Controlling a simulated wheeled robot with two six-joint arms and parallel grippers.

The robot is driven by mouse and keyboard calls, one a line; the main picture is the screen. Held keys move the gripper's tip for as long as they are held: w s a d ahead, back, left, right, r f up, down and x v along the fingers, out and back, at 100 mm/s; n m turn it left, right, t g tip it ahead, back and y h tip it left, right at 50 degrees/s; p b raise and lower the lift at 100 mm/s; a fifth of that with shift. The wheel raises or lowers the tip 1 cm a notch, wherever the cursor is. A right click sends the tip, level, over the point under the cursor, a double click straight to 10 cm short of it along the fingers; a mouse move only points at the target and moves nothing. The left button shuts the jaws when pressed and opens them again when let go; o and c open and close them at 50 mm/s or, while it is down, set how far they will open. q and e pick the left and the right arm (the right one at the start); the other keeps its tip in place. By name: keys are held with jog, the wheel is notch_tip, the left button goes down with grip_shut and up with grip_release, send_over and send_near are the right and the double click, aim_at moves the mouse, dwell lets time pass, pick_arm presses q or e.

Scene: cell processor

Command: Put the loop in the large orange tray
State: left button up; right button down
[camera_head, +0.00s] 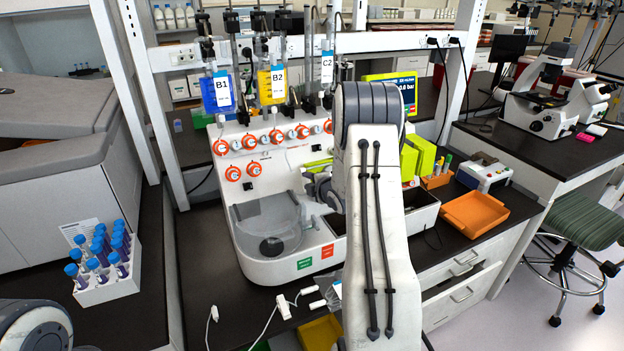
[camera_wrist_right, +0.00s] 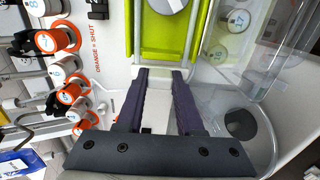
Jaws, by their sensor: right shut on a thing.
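The large orange tray (camera_head: 475,213) lies on the dark bench at the right of the cell processor. It looks empty. My right gripper is mostly hidden behind my own forearm in the head view, above the processor and well left of the tray. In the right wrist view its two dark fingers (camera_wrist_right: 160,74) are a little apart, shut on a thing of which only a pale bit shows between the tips. I take it to be the loop, but its shape is not clear. A lime-green frame (camera_wrist_right: 203,40) stands right beyond the fingertips. My left gripper is out of view.
The processor's orange knobs (camera_head: 276,137) and clear basin (camera_head: 268,225) are close to my right gripper. A small orange holder with pens (camera_head: 436,182) and a grey-white device (camera_head: 484,172) flank the tray. A rack of blue-capped tubes (camera_head: 108,288) stands at left.

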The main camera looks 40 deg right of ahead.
jog(key=shift+s+a+r, duration=0.15)
jog(key=shift+s+r, duration=0.15)
jog(key=shift+s, duration=0.3)
jog(key=shift+v, duration=1.25)
